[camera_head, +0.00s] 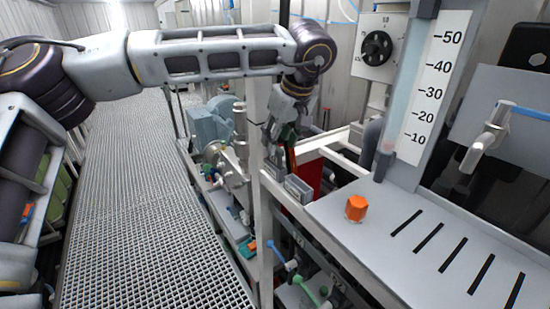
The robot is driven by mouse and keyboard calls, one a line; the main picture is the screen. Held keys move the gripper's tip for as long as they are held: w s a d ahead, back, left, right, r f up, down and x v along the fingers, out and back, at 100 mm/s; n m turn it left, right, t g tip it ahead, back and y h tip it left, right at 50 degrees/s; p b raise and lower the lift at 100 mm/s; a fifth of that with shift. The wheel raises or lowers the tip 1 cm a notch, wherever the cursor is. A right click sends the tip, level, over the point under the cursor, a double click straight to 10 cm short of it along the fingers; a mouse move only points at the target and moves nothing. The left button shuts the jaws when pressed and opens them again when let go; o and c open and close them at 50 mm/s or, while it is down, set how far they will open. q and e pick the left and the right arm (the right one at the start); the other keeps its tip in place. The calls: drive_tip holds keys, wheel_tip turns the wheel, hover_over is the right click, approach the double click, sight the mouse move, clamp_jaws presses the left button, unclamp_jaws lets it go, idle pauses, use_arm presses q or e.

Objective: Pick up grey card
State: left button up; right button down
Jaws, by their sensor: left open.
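My left arm reaches across the top from the left, and its gripper (282,140) points down beside a white post, above the frame's edge. The gripper is open; its fingers are small and partly dark against the machinery. Just below it, small grey box-like pieces (298,188) sit at the edge of the frame. I cannot tell whether one of them is the grey card, or whether anything lies between the fingers. My right gripper is not in view.
A white panel (345,225) with several dark slots and an orange hexagonal knob (356,208) lies at right. A level scale (434,85) and a dial (376,48) stand behind it. Blue (281,258) and green valve handles sit below. The grating walkway (145,210) is clear.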

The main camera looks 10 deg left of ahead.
sight(278, 148)
use_arm(q)
drive_tip(key=shift+w+f, duration=0.1)
drive_tip(key=shift+f, duration=0.25)
drive_tip(key=x, duration=0.3)
drive_tip(key=shift+f+p, duration=0.25)
drive_tip(key=shift+p, duration=0.1)
drive_tip(key=shift+w+a+f, duration=0.15)
drive_tip(key=shift+f, duration=0.25)
drive_tip(key=c, duration=0.8)
clamp_jaws()
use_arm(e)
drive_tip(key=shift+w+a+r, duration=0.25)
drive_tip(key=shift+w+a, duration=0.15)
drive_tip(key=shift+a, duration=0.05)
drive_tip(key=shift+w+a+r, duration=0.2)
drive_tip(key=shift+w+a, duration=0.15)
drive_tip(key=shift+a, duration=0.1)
